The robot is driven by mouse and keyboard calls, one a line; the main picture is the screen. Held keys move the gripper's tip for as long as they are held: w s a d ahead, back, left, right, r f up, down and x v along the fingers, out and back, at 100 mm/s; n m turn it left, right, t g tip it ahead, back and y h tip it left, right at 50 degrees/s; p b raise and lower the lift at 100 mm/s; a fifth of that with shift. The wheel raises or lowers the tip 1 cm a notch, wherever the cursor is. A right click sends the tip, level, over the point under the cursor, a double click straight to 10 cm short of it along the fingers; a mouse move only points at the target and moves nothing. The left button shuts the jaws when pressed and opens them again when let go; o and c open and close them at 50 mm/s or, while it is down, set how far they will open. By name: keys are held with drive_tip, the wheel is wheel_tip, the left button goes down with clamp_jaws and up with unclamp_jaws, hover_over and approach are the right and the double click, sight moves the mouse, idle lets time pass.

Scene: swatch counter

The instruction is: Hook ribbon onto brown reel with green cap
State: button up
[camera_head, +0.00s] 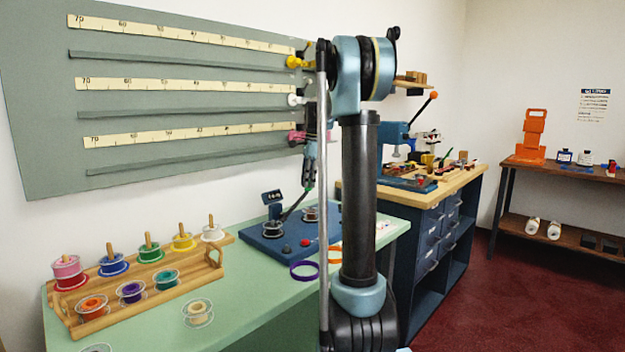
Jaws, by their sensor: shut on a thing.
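My gripper (309,184) points down above the blue winding device and is shut on a thin dark strip (295,206) that looks like the ribbon. The strip slants down and left toward the device. A small green spot shows at the fingertips; I cannot tell what it is. Two small reels sit on the device, one at its left (272,229) and one behind at its right (312,214). Their body and cap colours are too small to tell, so I cannot pick out the brown reel with the green cap. My arm hides part of the device's right side.
The blue device (270,243) stands on the green counter (258,300). A wooden tray (105,327) with several coloured spools is at left. A pale spool (198,313) and a purple ring (304,270) lie on the counter. A ruled wall panel (190,112) stands behind.

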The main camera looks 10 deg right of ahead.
drive_tip(key=s+r, duration=0.3)
drive_tip(key=s, duration=0.5)
drive_tip(key=shift+w+f, duration=0.15)
drive_tip(key=shift+f, duration=1.3)
drive_tip(key=shift+w+f, duration=0.1)
drive_tip(key=shift+f, duration=1.35)
drive_tip(key=shift+s+f, duration=0.1)
drive_tip(key=shift+f, duration=1.15)
drive_tip(key=o, duration=1)
drive_tip(key=shift+r, duration=3.5)
